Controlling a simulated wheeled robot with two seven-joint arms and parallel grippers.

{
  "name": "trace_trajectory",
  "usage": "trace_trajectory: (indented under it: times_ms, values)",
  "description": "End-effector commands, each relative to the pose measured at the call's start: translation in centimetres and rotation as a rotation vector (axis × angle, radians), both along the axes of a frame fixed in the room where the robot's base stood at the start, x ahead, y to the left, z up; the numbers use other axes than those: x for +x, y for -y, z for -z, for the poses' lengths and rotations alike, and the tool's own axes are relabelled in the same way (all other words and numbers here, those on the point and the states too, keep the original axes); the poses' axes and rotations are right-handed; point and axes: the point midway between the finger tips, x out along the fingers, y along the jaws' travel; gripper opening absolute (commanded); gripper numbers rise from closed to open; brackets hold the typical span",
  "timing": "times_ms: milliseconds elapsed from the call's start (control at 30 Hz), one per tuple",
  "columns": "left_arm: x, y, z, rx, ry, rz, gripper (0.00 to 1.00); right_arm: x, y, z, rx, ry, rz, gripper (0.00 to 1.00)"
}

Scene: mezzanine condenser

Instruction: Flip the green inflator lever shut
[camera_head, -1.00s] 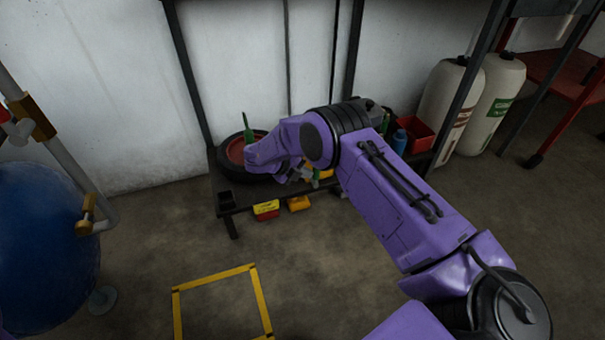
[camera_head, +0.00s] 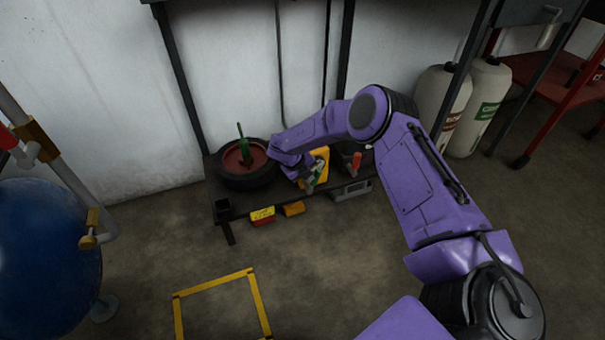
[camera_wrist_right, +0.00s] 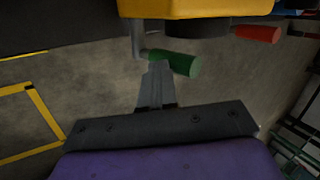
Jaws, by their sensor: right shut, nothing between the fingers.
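The green inflator lever (camera_wrist_right: 175,62) sticks out to the right below the yellow inflator body (camera_wrist_right: 195,8) in the right wrist view, on a grey stem. In the head view the yellow body (camera_head: 321,154) stands on the low shelf, with the green lever (camera_head: 318,171) at its front, partly hidden by my wrist. My right gripper (camera_wrist_right: 155,68) is shut and empty, its fingertips right at the lever's near side; whether they touch I cannot tell. It also shows in the head view (camera_head: 309,184). My left gripper is not in view.
A tire (camera_head: 247,181) with an upright green-handled tool (camera_head: 243,145) lies left on the shelf. A red handle (camera_head: 357,160) stands to the right. The floor in front, with a yellow taped square (camera_head: 258,305), is clear.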

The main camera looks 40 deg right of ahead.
Motion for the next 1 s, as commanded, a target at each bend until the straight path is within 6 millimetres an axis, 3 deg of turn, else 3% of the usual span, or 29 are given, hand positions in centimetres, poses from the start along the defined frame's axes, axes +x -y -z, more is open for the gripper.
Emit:
trace_trajectory:
  times_ms: [133, 367, 767, 1000]
  values:
    - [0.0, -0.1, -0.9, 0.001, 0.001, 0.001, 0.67, -0.4, 1.5, -0.2, 0.138, 0.033, 0.008, 0.00]
    - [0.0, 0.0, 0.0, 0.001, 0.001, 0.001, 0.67, -0.9, 3.5, 0.6, 0.349, 0.087, 0.007, 0.00]
    - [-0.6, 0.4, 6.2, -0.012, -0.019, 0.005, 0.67, -1.6, 6.6, 2.9, 0.717, 0.177, 0.006, 0.00]
    - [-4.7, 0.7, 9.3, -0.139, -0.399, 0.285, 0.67, -1.8, 7.8, 3.9, 0.845, 0.206, -0.001, 0.00]
